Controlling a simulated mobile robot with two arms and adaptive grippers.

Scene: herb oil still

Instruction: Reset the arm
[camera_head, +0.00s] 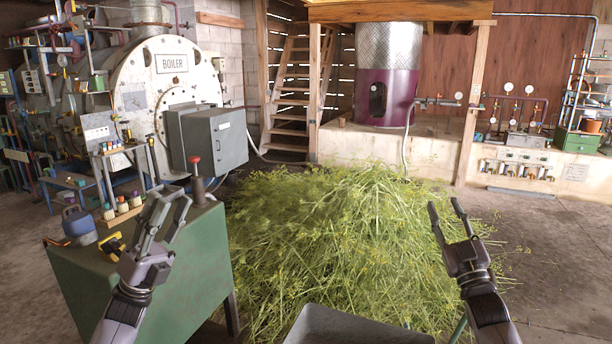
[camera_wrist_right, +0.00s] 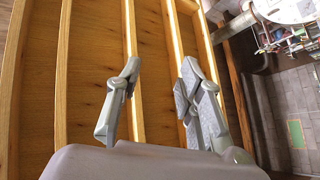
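My left gripper (camera_head: 168,212) is raised at the lower left of the head view, in front of the green cabinet. Its fingers point up and stand apart, with nothing between them. My right gripper (camera_head: 446,212) is raised at the right of the head view, in front of the right edge of the herb pile. Its fingers are spread and empty. The right wrist view shows the same two fingers (camera_wrist_right: 158,90) apart, with wooden roof boards and beams behind them.
A large pile of green herbs (camera_head: 335,240) lies on the floor ahead. The green cabinet (camera_head: 205,250) stands at left, with a red-knobbed lever (camera_head: 196,180) and a blue container (camera_head: 78,224) on top. The boiler (camera_head: 170,85) is behind. Open floor (camera_head: 560,260) lies at right.

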